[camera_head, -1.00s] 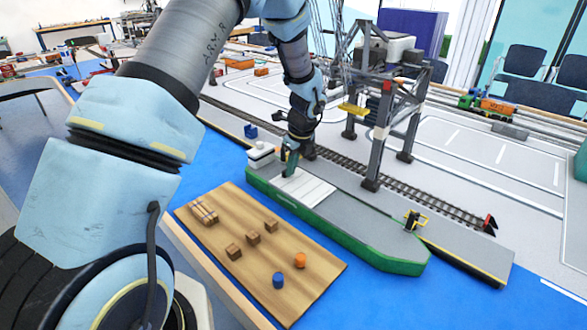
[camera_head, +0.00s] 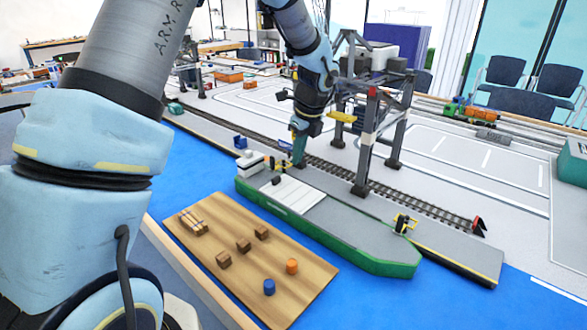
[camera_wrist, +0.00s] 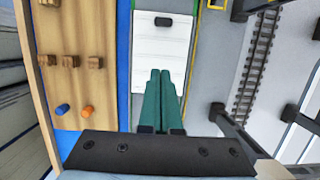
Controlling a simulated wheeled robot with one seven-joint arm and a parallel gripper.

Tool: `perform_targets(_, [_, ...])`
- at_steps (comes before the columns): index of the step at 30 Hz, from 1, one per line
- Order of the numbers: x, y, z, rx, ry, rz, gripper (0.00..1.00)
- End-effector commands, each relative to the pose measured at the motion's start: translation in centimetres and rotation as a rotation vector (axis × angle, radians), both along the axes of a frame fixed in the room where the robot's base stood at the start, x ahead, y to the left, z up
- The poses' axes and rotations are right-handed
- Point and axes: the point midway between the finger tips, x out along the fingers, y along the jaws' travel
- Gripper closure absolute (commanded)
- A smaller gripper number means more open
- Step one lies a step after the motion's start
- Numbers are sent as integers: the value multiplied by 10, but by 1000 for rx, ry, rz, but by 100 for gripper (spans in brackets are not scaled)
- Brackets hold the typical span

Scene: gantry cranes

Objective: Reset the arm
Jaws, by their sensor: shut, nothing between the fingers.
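My gripper (camera_head: 299,150) hangs at the end of my arm, pointing down above the rear part of the green-hulled model ship (camera_head: 345,243). In the wrist view my gripper's two green fingers (camera_wrist: 161,80) lie together, shut and empty. They overlap the ship's white deck panel (camera_wrist: 150,45) in that view. A small dark block (camera_wrist: 163,21) sits on the white panel beyond the fingertips. The exact height of the fingertips above the deck is hard to tell.
A wooden board (camera_head: 205,249) holds small brown crates, an orange cylinder (camera_head: 291,266) and a blue cylinder (camera_head: 269,287). A grey gantry crane (camera_head: 366,115) stands close to the right of my gripper, over the rail track (camera_head: 420,205).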

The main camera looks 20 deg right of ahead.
Motion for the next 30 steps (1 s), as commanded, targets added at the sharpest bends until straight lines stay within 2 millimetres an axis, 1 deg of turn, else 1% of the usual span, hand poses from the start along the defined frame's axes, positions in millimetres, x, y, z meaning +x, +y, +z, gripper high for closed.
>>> perform_targets(5, [-1, 0, 6, 0, 0, 2, 100])
perform_targets(7, [0, 6, 7, -6, 0, 34, 100])
perform_targets(8, [1, 12, 8, -14, 1, 64, 100])
perform_targets(11, [4, 48, 14, -61, -2, 269, 100])
perform_targets(14, [1, 107, 22, -139, -8, 624, 100])
perform_targets(15, [-4, 133, 25, -175, -11, 794, 100])
perform_targets(17, [-13, 172, 29, -228, -19, 1057, 100])
perform_targets(18, [-21, 196, 31, -264, -25, 1235, 100])
perform_targets(20, [-36, 229, 33, -317, -36, 1496, 100])
perform_targets(21, [-46, 248, 34, -346, -43, 1661, 100])
perform_targets(24, [-72, 287, 35, -416, -63, 2025, 100])
perform_targets(25, [-79, 296, 35, -431, -68, 2117, 100])
perform_targets(27, [-93, 311, 34, -464, -78, 2292, 100])
perform_targets(30, [-107, 324, 33, -493, -88, 2453, 100])
